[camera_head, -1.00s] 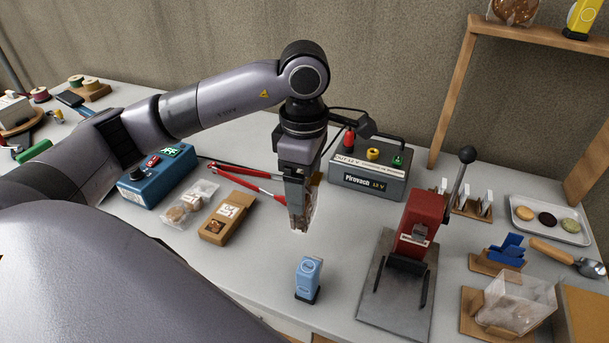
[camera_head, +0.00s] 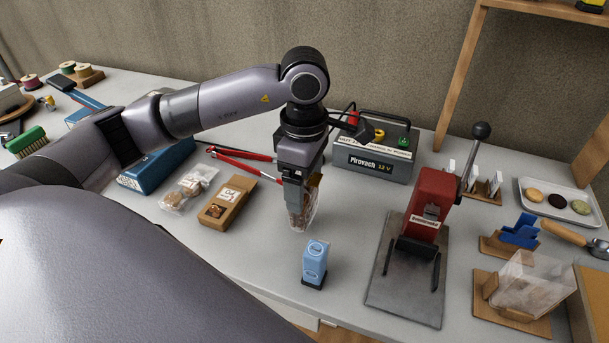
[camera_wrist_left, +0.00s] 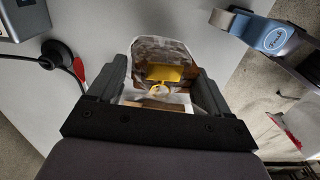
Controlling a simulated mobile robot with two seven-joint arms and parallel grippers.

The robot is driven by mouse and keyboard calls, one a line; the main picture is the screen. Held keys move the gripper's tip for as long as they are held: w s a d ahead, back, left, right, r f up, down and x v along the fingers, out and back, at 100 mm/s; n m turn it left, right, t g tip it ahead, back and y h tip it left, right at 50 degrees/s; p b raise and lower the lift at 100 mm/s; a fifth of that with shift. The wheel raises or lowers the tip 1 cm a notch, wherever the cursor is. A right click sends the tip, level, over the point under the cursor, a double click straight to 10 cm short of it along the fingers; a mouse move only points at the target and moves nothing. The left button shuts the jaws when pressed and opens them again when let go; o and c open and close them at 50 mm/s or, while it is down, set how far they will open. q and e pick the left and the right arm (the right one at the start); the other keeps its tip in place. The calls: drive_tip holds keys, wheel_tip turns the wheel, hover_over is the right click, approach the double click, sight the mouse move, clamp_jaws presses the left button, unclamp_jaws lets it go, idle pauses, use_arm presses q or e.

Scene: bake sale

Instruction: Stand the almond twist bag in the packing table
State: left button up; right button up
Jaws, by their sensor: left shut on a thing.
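My left gripper (camera_head: 297,184) points down and is shut on a clear bag with brown contents, the almond twist bag (camera_head: 303,215). The bag hangs upright below the fingers. In the left wrist view the bag (camera_wrist_left: 160,50) sits between the two fingers, with a yellow piece on it. The packing table (camera_head: 345,225) is the pale grey top under the gripper. Whether the bag's bottom touches it, I cannot tell. My right gripper is not in view.
A blue stamp-like block (camera_head: 315,262) stands just in front of the bag. A red lever press (camera_head: 430,205) is to the right, a battery box (camera_head: 375,160) behind. A brown box (camera_head: 227,202) and a cookie bag (camera_head: 187,189) lie to the left. Bare tabletop lies between bag and press.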

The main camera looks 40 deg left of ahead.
use_arm(q)
drive_tip(key=shift+f, duration=0.2)
drive_tip(key=shift+f+b, duration=0.6)
idle(0.4)
drive_tip(key=o, duration=0.7)
drive_tip(key=shift+r+p, duration=3)
drive_tip(key=shift+r, duration=1.6)
drive_tip(key=shift+f, duration=0.1)
